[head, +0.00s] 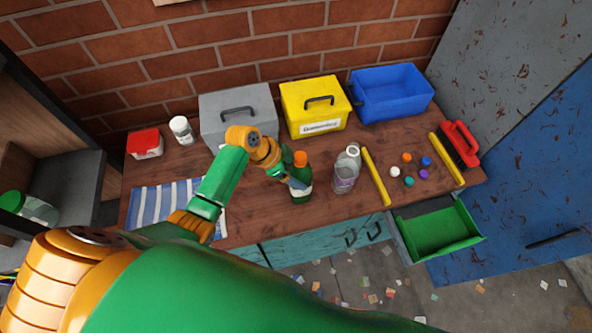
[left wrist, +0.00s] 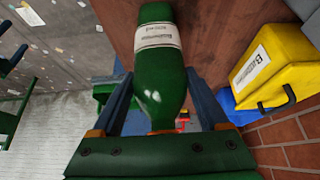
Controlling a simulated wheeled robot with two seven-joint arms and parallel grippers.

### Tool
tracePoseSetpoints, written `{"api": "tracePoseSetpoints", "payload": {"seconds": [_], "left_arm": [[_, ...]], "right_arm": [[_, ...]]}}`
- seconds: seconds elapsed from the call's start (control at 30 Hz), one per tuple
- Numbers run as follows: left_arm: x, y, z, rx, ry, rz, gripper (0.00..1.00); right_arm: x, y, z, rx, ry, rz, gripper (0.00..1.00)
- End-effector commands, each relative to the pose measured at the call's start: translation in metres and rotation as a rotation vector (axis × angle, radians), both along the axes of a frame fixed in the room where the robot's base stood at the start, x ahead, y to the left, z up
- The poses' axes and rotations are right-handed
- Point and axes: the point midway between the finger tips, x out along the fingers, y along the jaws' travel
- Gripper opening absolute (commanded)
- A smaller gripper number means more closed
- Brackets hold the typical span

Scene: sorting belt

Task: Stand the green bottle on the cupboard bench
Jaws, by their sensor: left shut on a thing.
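The green bottle (head: 302,177) has an orange cap and a pale label. It is upright in the head view, over the middle of the wooden cupboard bench (head: 253,211). My left gripper (head: 290,182) is shut on it from the left side. In the left wrist view the bottle (left wrist: 158,48) lies between the two fingers of the gripper (left wrist: 163,100). I cannot tell whether its base touches the bench top. My right gripper is not in view.
A clear bottle (head: 345,172) stands just right of the green bottle, beside a yellow bar (head: 375,176). Grey (head: 226,107), yellow (head: 315,116) and blue (head: 392,98) boxes line the back. Several coloured caps lie at right. A striped cloth (head: 160,202) covers the left front.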

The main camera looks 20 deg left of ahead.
Motion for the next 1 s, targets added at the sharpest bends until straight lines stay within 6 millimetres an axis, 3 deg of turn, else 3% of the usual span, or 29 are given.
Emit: {"api": "tracePoseSetpoints", "payload": {"seconds": [0.13,0.17,0.23,0.57,1.0], "left_arm": [[0.000,0.000,-0.005,0.000,0.000,0.000,0.00],[0.000,0.000,-0.005,0.001,0.001,0.000,0.83],[0.000,0.000,-0.004,0.001,0.001,0.000,1.00],[0.000,0.002,0.005,0.000,-0.002,0.001,1.00],[-0.029,0.044,0.093,0.002,-0.003,0.001,1.00]], "right_arm": [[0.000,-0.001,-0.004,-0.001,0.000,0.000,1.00],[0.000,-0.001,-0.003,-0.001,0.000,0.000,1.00],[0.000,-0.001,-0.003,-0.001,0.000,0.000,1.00],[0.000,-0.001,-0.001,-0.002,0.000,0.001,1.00],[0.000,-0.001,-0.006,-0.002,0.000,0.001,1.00]]}}
